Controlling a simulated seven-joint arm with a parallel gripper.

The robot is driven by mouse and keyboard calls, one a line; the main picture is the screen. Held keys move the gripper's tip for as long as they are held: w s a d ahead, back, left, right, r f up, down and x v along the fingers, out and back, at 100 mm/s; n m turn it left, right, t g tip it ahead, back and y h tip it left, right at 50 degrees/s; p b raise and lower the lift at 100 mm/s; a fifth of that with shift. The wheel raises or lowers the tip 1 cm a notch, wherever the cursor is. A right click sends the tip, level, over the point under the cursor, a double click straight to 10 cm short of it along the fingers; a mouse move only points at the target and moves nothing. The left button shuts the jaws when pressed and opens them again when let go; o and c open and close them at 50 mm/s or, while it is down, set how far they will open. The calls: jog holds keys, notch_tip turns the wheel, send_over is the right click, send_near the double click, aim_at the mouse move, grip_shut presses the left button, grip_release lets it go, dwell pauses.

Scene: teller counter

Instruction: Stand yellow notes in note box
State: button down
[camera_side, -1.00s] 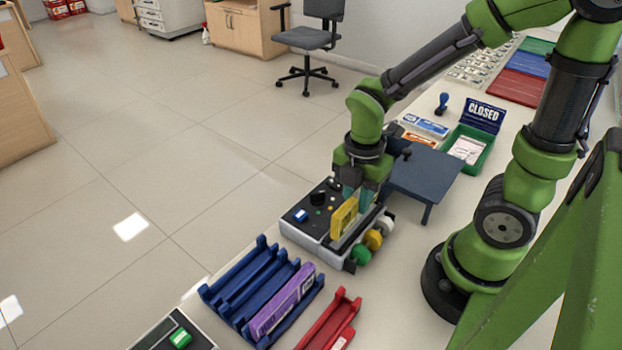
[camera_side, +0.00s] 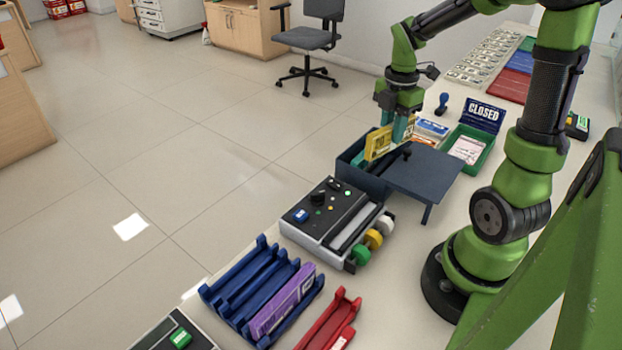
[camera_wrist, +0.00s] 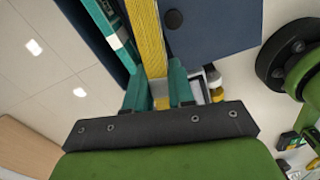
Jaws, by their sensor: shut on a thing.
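My gripper (camera_side: 393,130) is shut on the yellow notes (camera_side: 377,143), a flat bundle held upright on its edge. The yellow notes also show in the wrist view (camera_wrist: 146,38), between the two teal fingers (camera_wrist: 158,92). The dark blue note box (camera_side: 352,172) stands behind the counting machine, with its lid (camera_side: 425,172) swung out to the right. The notes are over the box opening; their lower edge is near or within the rim, and I cannot tell how deep. In the wrist view a teal-and-white bundle (camera_wrist: 118,37) lies beside the notes inside the box.
The machine (camera_side: 335,222) with coloured knobs stands in front of the box. A blue rack (camera_side: 245,285) with a purple bundle (camera_side: 283,302) and a red rack (camera_side: 325,322) are nearer. A green tray (camera_side: 480,163) and CLOSED sign (camera_side: 484,113) stand right of the box.

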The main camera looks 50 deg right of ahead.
jog(key=d, duration=0.2)
jog(key=shift+w+d+f+n, duration=0.1)
jog(key=shift+d+n, duration=0.2)
jog(key=shift+d, duration=0.05)
jog(key=shift+w+d+f+n, duration=0.15)
jog(key=shift+f+n, duration=0.2)
jog(key=shift+f, duration=0.25)
jog(key=shift+w+d+f+n, duration=0.1)
jog(key=shift+f+n, duration=0.2)
jog(key=shift+f, duration=0.3)
jog(key=shift+w+d+f+n, duration=0.15)
jog(key=shift+f+n, duration=0.2)
jog(key=shift+f, duration=0.25)
jog(key=shift+f, duration=2.85)
jog(key=shift+r, duration=0.1)
jog(key=shift+r, duration=2)
